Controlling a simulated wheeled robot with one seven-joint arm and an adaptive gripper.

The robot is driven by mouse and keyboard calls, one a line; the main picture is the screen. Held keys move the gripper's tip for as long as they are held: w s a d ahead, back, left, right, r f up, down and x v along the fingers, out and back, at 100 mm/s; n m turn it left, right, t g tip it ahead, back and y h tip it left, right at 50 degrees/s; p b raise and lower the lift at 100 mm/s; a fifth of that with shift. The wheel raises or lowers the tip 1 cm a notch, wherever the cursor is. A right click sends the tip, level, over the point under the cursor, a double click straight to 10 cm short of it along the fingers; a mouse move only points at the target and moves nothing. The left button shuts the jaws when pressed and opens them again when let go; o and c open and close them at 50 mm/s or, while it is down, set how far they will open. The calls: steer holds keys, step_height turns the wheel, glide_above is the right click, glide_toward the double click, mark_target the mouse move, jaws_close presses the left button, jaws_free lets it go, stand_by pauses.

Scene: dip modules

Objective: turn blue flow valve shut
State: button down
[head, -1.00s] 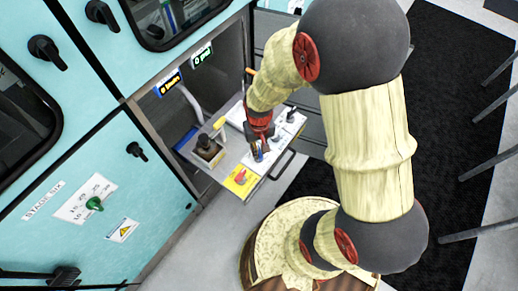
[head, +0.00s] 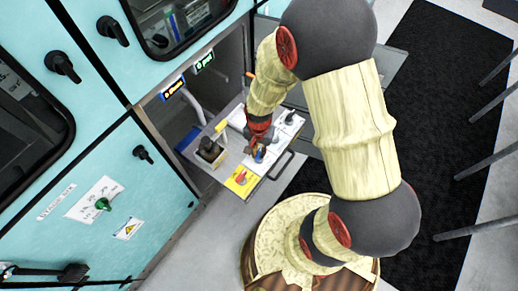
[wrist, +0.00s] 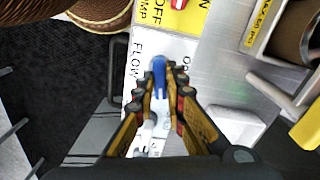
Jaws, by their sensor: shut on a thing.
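The blue flow valve handle (wrist: 158,68) sits on a white plate (wrist: 178,48) with partly readable lettering, "FLOW" on one side and "OP" on the other. My gripper (wrist: 160,92) is shut on the blue handle, with a finger on each side of it. The handle's far end sticks out past the fingertips; the rest is hidden between them. In the head view, my gripper (head: 258,147) is down at the small shelf panel (head: 222,170), and only a bit of blue (head: 259,156) shows below it.
A yellow plate with a red switch (head: 240,179) lies near the panel's front corner. A black knob (head: 290,117) stands to the right, and a dark block with a knob (head: 210,150) to the left. A dark handle bar (head: 282,165) runs along the front edge.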

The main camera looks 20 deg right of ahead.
mark_target(259, 153)
steer(key=shift+m+p, duration=0.5)
steer(key=shift+m, duration=1.1)
steer(key=c, duration=1.8)
jaws_free()
steer(key=shift+c, duration=0.2)
step_height(259, 153, up, 12)
